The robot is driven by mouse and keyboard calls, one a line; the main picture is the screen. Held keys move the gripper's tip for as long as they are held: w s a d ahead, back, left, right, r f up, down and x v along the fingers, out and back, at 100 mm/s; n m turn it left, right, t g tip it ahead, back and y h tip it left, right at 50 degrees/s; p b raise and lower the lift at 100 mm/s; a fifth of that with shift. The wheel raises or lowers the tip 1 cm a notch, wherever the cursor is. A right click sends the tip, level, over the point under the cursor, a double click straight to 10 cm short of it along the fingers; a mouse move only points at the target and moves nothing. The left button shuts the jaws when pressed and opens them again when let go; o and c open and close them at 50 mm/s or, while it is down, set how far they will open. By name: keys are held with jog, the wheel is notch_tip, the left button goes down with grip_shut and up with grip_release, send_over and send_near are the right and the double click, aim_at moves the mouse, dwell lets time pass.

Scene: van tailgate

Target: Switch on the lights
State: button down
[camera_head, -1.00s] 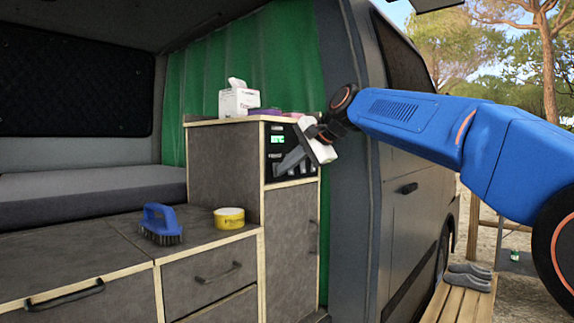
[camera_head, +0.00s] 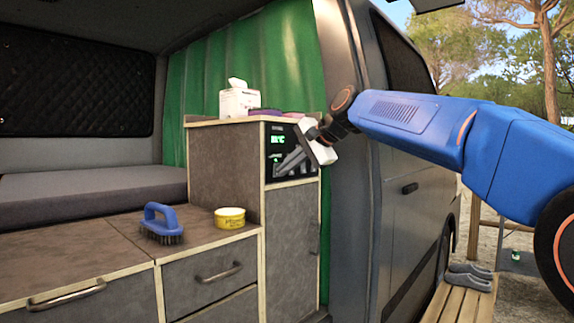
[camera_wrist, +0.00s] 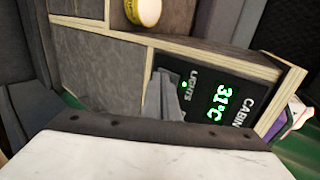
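The control panel (camera_head: 278,140) is a black plate set in the upper front of the tall cabinet. In the wrist view the panel (camera_wrist: 237,105) reads CABIN and 31°C in green, with the word LIGHTS and a small green lamp lit beside it. My gripper (camera_head: 277,171) is at the lower part of the panel, its grey fingers close together and empty. In the wrist view my gripper (camera_wrist: 166,80) covers the area by LIGHTS, so the switch is hidden. I cannot tell whether the fingertips touch it.
A tissue box (camera_head: 239,102) stands on the tall cabinet (camera_head: 290,225). A blue brush (camera_head: 161,224) and a yellow tin (camera_head: 229,218) are on the lower counter (camera_head: 110,248). The van's side (camera_head: 410,215) lies close right of the cabinet. Slippers (camera_head: 469,277) lie on a wooden bench (camera_head: 455,305) outside.

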jog(key=shift+w+a+f, duration=0.15)
jog(key=shift+w+f, duration=0.05)
jog(key=shift+f, duration=0.2)
jog(key=shift+r, duration=1.1)
jog(key=shift+s, duration=0.1)
jog(key=s+d+f+v, duration=0.1)
jog(key=f+v, duration=0.1)
jog(key=v, duration=1.1)
jog(key=shift+d, duration=0.25)
